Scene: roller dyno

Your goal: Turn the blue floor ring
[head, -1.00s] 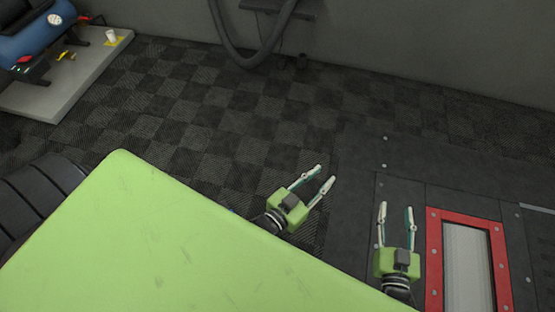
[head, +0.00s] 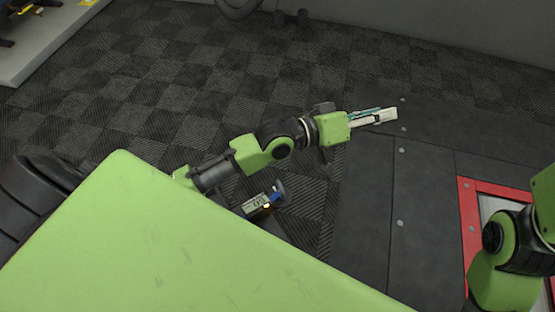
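No blue floor ring can be clearly made out in the head view. A small blue part (head: 276,197) shows beside a white label at the edge of my green body, and I cannot tell what it is. My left gripper (head: 388,115) reaches out to the right above the dark floor plates, seen side-on. Its fingers overlap in the view, so its opening is unclear, and no held thing shows. My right arm is at the right edge, and its fingers are out of view.
A red frame (head: 467,205) around a pale roller lies in the floor plates (head: 365,215) at the right, partly behind my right arm. Dark checkered floor (head: 190,100) is clear at the centre and left. A grey slab (head: 45,45) stands at the upper left.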

